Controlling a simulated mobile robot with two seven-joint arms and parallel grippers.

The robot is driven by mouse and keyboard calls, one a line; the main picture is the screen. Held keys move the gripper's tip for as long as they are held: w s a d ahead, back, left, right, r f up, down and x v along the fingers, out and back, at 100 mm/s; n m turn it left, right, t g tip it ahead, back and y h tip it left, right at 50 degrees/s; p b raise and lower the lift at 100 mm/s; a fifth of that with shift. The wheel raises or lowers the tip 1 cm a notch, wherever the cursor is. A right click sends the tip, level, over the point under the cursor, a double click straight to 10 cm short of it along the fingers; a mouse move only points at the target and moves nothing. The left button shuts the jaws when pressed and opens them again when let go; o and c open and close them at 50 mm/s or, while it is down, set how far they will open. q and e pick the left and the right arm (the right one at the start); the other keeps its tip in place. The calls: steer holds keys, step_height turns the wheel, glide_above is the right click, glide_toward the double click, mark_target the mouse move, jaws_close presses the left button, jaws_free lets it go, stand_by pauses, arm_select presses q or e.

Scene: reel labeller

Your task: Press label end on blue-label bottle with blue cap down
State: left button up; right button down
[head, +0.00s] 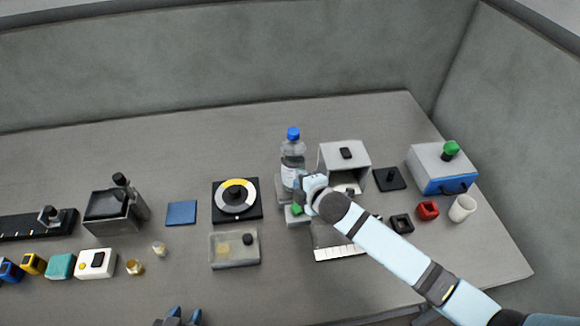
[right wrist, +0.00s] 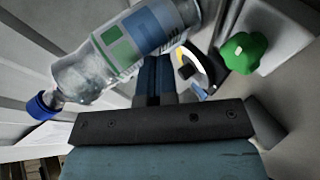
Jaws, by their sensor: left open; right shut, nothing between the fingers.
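The clear bottle with a blue cap (head: 293,150) stands upright on a grey holder (head: 281,190) near the middle of the table. In the right wrist view the bottle (right wrist: 130,42) shows a white label with blue and green blocks. My right gripper (head: 299,186) is shut and empty, in front of the bottle's lower part. In the right wrist view its fingers (right wrist: 154,75) are close beside the label; I cannot tell whether they touch it. The label's loose end is not clear. My left gripper (head: 180,318) is open at the bottom edge, far from the bottle.
A green knob (right wrist: 243,52) is close to the right gripper. A grey arch-shaped housing (head: 345,156) stands right of the bottle, and a black-and-yellow reel (head: 236,198) lies left. A blue-fronted box (head: 443,168) and white cup (head: 462,208) are further right. The table's back is clear.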

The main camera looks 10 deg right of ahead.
steer(key=shift+w, duration=0.7)
stand_by(0.7)
arm_select(q)
steer(key=shift+r+p, duration=1.45)
arm_select(e)
steer(key=shift+w, duration=0.3)
stand_by(4.9)
